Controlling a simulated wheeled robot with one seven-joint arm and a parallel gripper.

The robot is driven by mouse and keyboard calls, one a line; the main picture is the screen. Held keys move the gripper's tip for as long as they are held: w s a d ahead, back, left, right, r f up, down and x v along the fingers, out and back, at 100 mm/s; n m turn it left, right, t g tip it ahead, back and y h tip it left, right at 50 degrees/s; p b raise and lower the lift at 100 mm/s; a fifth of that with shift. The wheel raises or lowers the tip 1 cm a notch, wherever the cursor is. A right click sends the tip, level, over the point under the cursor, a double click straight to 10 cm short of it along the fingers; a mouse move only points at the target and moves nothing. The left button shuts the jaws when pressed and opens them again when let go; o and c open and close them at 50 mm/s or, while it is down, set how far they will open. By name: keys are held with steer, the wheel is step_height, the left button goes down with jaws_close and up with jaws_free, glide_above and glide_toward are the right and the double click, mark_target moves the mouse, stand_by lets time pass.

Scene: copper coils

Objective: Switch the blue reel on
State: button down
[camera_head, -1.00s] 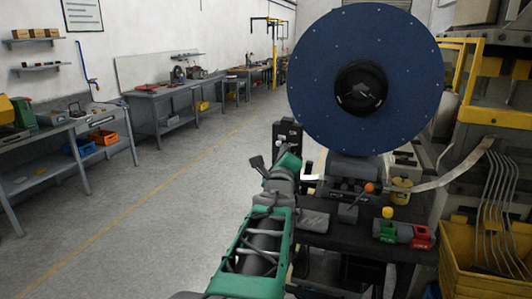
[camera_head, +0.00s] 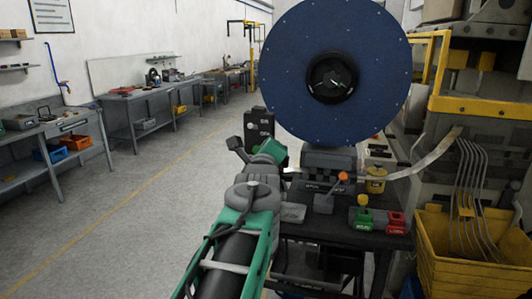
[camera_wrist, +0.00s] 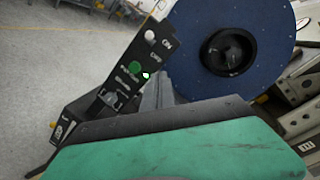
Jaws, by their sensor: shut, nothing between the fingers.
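The blue reel (camera_head: 375,60) is a large upright disc with a black hub; it also fills the upper right of the wrist view (camera_wrist: 275,20). A black control box (camera_head: 258,122) stands at its lower left. In the wrist view the box (camera_wrist: 105,110) shows white lettering, a pale round knob (camera_wrist: 151,35), a green round button (camera_wrist: 134,69) and a small white spot. In the head view the fingertips are hidden behind my green wrist.
A dark table (camera_head: 345,234) under the reel holds an orange-knobbed lever (camera_head: 342,177) and a green and red switch block (camera_head: 378,220). A yellow crate (camera_head: 470,250) is at the right. Workbenches line the left wall. The floor (camera_head: 130,215) between is clear.

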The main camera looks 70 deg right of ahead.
steer(key=shift+r+b+v, duration=0.15)
steer(key=shift+r+v, duration=0.05)
steer(key=shift+v, duration=0.8)
steer(key=shift+r+b+v, duration=0.15)
steer(key=shift+v, duration=0.85)
